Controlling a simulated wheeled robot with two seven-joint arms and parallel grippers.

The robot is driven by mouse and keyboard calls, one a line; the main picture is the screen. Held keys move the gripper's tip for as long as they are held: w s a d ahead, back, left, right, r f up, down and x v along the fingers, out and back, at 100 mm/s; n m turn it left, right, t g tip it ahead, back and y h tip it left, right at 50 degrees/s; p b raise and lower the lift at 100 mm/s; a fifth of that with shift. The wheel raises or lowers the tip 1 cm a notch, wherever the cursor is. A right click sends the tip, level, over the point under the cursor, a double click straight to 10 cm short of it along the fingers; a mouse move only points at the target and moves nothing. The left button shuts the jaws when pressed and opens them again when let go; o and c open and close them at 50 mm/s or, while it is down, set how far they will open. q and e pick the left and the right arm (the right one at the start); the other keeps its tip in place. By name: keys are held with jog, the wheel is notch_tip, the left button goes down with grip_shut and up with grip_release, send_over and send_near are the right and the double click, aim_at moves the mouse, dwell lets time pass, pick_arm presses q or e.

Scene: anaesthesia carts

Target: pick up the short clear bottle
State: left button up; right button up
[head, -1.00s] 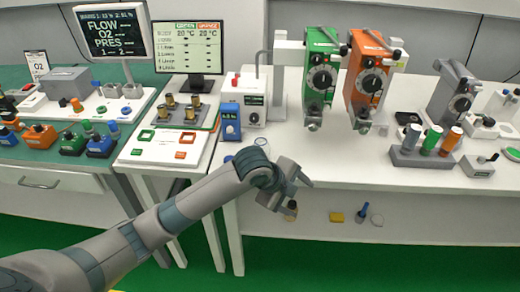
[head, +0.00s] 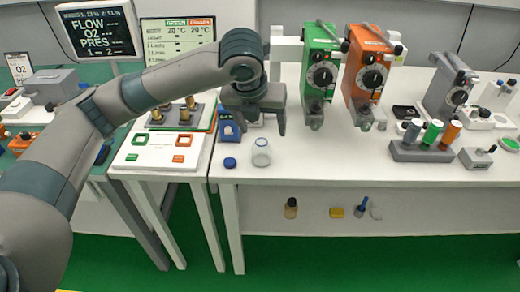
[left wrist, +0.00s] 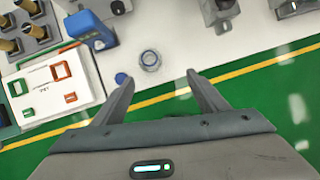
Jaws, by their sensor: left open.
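The short clear bottle (head: 261,154) stands upright near the front edge of the white table, with no cap on it. A round blue cap (head: 230,162) lies on the table just left of it. My left gripper (head: 258,130) is open and empty above and slightly behind the bottle in the head view. In the left wrist view the bottle (left wrist: 150,60) shows beyond the gap between my open fingers (left wrist: 160,90), apart from them. The blue cap (left wrist: 121,78) lies beside it there. My right gripper is not in view.
A blue box-like device (head: 229,124) stands close behind the cap. Green (head: 319,70) and orange (head: 367,75) vaporizers stand behind to the right. A grey holder with coloured cylinders (head: 422,150) is further right. The white tabletop between bottle and holder is clear.

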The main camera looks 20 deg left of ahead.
aim_at(260, 142)
pick_arm(q)
jog(key=shift+s+a+r+m+y, duration=0.1)
jog(key=shift+a+r+m+y, duration=0.25)
jog(key=shift+a+r, duration=0.55)
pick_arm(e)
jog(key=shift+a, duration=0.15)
pick_arm(q)
jog(key=shift+d, duration=0.1)
jog(key=p+x, duration=0.2)
jog(key=x, duration=1)
jog(key=shift+f, duration=0.2)
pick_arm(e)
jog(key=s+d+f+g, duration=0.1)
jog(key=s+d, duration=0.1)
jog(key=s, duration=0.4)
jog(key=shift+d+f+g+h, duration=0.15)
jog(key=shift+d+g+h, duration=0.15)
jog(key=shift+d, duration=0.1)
